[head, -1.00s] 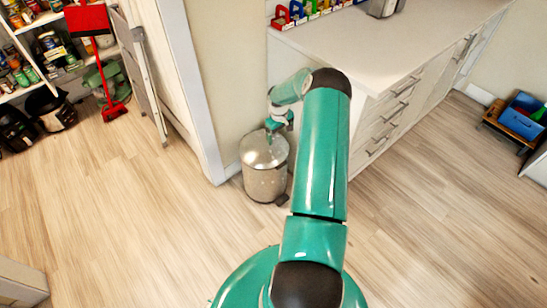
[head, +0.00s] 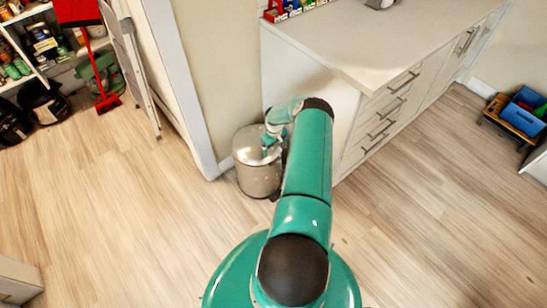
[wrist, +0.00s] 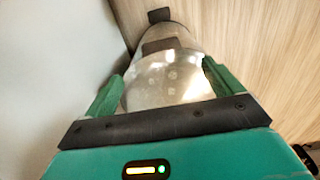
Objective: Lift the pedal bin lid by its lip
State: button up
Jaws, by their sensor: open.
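The pedal bin (head: 259,178) is a silver metal cylinder standing upright on the floor beside the cabinet end. Its lid (head: 247,142) looks closed. In the wrist view the shiny lid (wrist: 165,88) fills the space between my fingers, and a dark tab that looks like its lip (wrist: 160,46) lies just beyond the fingertips. A dark piece that looks like the pedal (wrist: 158,15) shows farther off. My gripper (head: 268,145) is open, over the lid's right side in the head view. Its green fingers (wrist: 163,78) appear empty. I cannot tell whether they touch the lid.
The white drawer cabinet (head: 310,75) stands close to the bin's right, and a wall with a door frame (head: 190,90) is behind it. A red broom (head: 95,70), a ladder (head: 135,70) and shelves (head: 35,50) are at left. The floor (head: 120,210) in front is clear.

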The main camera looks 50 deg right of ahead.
aim_at(274, 161)
notch_tip(274, 161, down, 9)
jog(key=shift+w+r, duration=0.1)
jog(key=shift+r, duration=0.05)
jog(key=shift+c, duration=0.4)
jog(key=c, duration=1.3)
jog(key=shift+r, duration=0.1)
jog(key=shift+a+r, duration=0.1)
